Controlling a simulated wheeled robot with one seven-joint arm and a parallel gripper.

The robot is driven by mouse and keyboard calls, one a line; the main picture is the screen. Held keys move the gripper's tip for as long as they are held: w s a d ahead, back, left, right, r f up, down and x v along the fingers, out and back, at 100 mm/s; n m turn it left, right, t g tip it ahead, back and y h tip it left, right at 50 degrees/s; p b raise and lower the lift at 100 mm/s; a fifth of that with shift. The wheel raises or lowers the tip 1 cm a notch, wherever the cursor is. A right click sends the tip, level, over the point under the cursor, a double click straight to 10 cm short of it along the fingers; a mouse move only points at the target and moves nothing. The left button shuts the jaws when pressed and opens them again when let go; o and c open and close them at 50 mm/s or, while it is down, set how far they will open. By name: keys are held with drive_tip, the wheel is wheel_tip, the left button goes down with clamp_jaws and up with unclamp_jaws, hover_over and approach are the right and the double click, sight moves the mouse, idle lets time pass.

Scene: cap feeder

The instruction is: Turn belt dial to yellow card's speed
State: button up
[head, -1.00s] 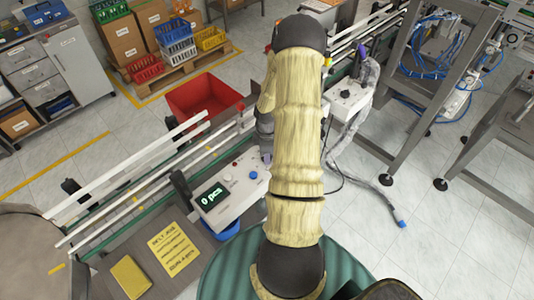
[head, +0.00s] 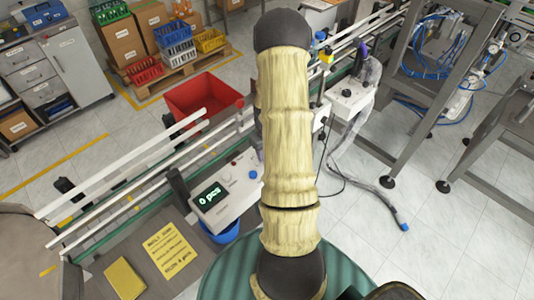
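The yellow card (head: 170,250) lies on the grey surface at the lower left; its printed lines are too small to read surely. A light control box (head: 213,212) with a green "0 pcs" display (head: 209,195) stands beside the conveyor, with small red and blue controls on its top. A second light box (head: 350,101) with a dark knob (head: 346,93) stands farther right along the line. I cannot tell which control is the belt dial, nor its setting. My arm rises through the middle and covers part of the conveyor; my gripper is hidden behind it.
The conveyor with white rails (head: 130,165) runs diagonally behind the control box. A red bin (head: 203,97) stands beyond it. A yellow block (head: 125,279) lies left of the card.

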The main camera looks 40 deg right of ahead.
drive_tip(key=m+b, duration=0.1)
drive_tip(key=m, duration=0.3)
drive_tip(key=shift+w+m, duration=0.1)
drive_tip(key=shift+m, duration=0.2)
drive_tip(key=m+b, duration=0.1)
drive_tip(key=m, duration=0.4)
drive_tip(key=shift+d, duration=0.1)
drive_tip(key=o, duration=1)
wheel_tip(320, 180, up, 18)
drive_tip(key=b, duration=0.3)
drive_tip(key=shift+f, duration=0.25)
